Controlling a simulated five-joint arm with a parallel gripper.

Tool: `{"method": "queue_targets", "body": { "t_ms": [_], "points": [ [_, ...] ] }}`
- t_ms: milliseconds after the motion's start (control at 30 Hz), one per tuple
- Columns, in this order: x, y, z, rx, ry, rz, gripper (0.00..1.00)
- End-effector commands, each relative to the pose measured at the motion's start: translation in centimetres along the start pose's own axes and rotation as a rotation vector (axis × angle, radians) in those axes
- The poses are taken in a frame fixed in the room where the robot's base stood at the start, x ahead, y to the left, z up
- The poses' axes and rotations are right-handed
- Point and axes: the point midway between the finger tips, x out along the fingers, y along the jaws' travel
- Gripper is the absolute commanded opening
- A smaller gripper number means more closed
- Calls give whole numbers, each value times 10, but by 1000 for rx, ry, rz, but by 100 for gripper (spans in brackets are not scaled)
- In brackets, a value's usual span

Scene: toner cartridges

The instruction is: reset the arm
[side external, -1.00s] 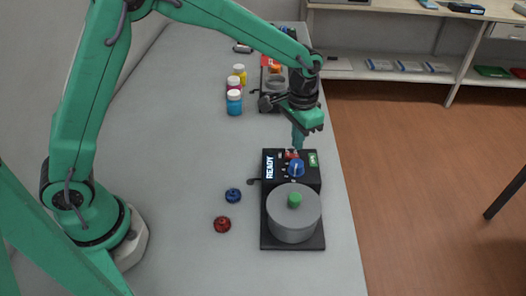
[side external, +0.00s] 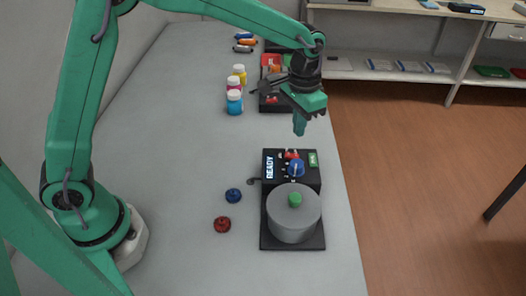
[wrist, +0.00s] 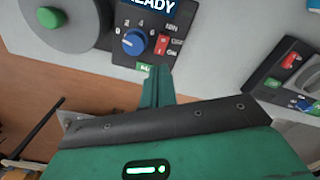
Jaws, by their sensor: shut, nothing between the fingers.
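My gripper (side external: 299,124) is shut and empty, its fingers pointing down in the air above the back edge of the near black machine (side external: 271,235). It also shows in the wrist view (wrist: 157,76), just short of the machine's panel. The machine has a READY display (side external: 269,167), a blue knob (side external: 296,168), a red switch (wrist: 162,45), a green button (side external: 313,159) and a grey round lid (side external: 293,219) with a green knob on top. The gripper looks apart from the panel.
A blue cap (side external: 233,195) and a red cap (side external: 222,224) lie left of the machine. Several bottles (side external: 235,102) stand farther back, beside a second machine (side external: 272,104). Toner cartridges (side external: 245,42) lie at the far end. The table's left middle is clear.

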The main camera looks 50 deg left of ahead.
Motion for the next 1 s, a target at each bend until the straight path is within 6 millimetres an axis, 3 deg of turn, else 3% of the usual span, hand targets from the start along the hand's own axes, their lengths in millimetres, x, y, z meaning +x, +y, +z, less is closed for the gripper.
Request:
{"method": "queue_targets", "body": {
  "t_ms": [267, 467, 1000],
  "points": [
    [-4, -2, 2, -4, 8, 0, 0],
    [-24, -12, 16, -21, 41, 1, 0],
    [-95, -51, 104, -109, 207, -7, 0]
  ]
}}
